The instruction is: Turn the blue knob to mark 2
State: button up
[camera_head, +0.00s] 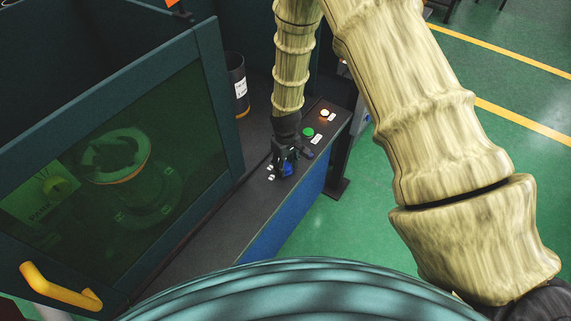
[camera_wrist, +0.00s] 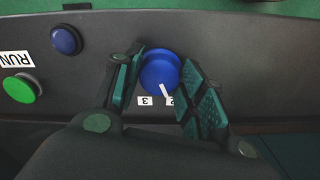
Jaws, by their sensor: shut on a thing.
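The blue knob (camera_wrist: 160,72) sits on the dark panel (camera_wrist: 260,60), between the two fingers of my gripper (camera_wrist: 163,78). The fingers are shut on it from left and right. The knob's white pointer line slants down and slightly right, its lower end at the label marked 2 (camera_wrist: 171,101), which it partly covers. The label marked 3 (camera_wrist: 145,101) is clear to its left. In the head view my gripper (camera_head: 284,157) reaches down onto the knob (camera_head: 288,170), partly hiding it.
In the head view a lit white button (camera_head: 325,113) is farther along the panel. A door with a yellow handle (camera_head: 60,288) stands left.

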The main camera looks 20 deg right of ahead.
aim_at(286, 166)
jog(key=o, duration=1)
jog(key=shift+r, duration=0.1)
notch_tip(286, 166, up, 12)
dwell(0.6)
